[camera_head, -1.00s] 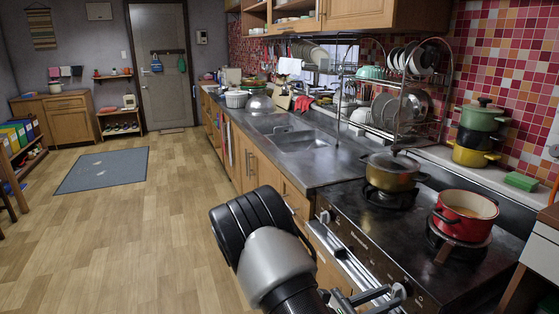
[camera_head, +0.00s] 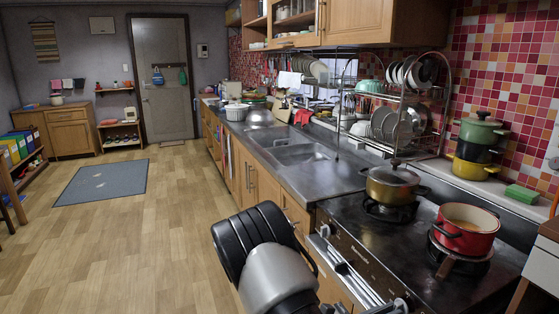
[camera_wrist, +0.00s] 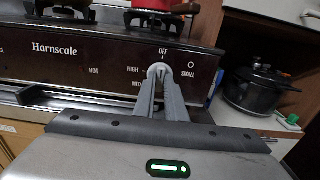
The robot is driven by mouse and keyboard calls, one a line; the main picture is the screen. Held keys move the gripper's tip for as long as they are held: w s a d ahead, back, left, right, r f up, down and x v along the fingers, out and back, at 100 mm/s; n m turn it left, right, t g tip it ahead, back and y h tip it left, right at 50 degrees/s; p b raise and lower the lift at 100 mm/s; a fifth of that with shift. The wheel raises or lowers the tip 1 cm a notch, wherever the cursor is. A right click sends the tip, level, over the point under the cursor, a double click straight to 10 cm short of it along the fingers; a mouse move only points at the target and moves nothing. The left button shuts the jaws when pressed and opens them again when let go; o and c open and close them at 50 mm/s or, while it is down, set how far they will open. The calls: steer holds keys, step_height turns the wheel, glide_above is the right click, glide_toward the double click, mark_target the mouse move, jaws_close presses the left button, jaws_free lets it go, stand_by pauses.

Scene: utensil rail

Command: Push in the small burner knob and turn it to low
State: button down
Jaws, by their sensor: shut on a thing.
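The small burner knob (camera_wrist: 157,70) is a light grey knob on the stove's dark front panel, just below the OFF mark and left of the word SMALL. HIGH and part of MED show to its left. My gripper (camera_wrist: 161,82) is shut on the knob, its two grey fingers reaching up from below to either side of it. The fingers hide the knob's lower part, and how far it is pressed in cannot be told. In the head view my gripper (camera_head: 397,306) is partly cut off at the bottom edge, beside the stove front (camera_head: 352,248).
A red pot (camera_head: 466,232) and a lidded brown pot (camera_head: 392,186) stand on the stove's burners. A black lidded pot (camera_wrist: 262,90) sits on a shelf right of the panel.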

steer(key=shift+w+d, duration=0.15)
steer(key=shift+d, duration=0.1)
steer(key=shift+r, duration=0.1)
stand_by(0.3)
steer(key=shift+n+p, duration=1.05)
steer(key=shift+n, duration=0.25)
